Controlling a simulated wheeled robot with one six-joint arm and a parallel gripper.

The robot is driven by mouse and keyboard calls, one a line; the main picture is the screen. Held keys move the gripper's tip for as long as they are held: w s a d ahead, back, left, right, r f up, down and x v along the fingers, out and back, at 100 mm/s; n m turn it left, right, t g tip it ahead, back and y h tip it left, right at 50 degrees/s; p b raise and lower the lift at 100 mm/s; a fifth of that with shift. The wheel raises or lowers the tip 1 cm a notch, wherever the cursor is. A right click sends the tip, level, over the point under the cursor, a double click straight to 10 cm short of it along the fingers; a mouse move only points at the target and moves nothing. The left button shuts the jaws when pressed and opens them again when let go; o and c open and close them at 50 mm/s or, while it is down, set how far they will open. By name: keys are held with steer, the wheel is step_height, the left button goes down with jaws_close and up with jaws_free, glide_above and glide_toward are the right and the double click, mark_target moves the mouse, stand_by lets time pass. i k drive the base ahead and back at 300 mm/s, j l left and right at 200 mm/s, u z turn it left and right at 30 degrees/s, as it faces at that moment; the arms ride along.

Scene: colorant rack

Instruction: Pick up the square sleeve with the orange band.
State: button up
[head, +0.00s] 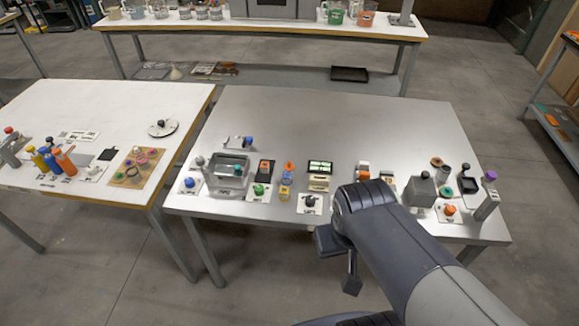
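Two small blocks with orange parts stand on the grey metal table (300,125), just beyond my arm. One is a white and orange block (363,169); the other is a white block with orange and dark parts (387,177), partly behind my arm. A dark upright piece with an orange-red face (265,169) stands further left. I cannot tell which of these is the square sleeve with the orange band. My gripper (340,262) hangs at the table's front edge, below and left of the white and orange block and apart from it. Its finger opening is unclear, and nothing shows in it.
A clear box (229,172), knobs on white plates and a dark-framed green display (320,167) stand left of my arm. A grey block (420,190) and a grey post with a purple top (487,197) stand right. The table's back half is clear. A white table (110,110) stands left.

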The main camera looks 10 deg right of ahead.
mark_target(264, 166)
steer(key=i+j+u, duration=0.25)
steer(key=i, duration=0.15)
steer(key=i+u, duration=0.2)
steer(key=i, duration=0.25)
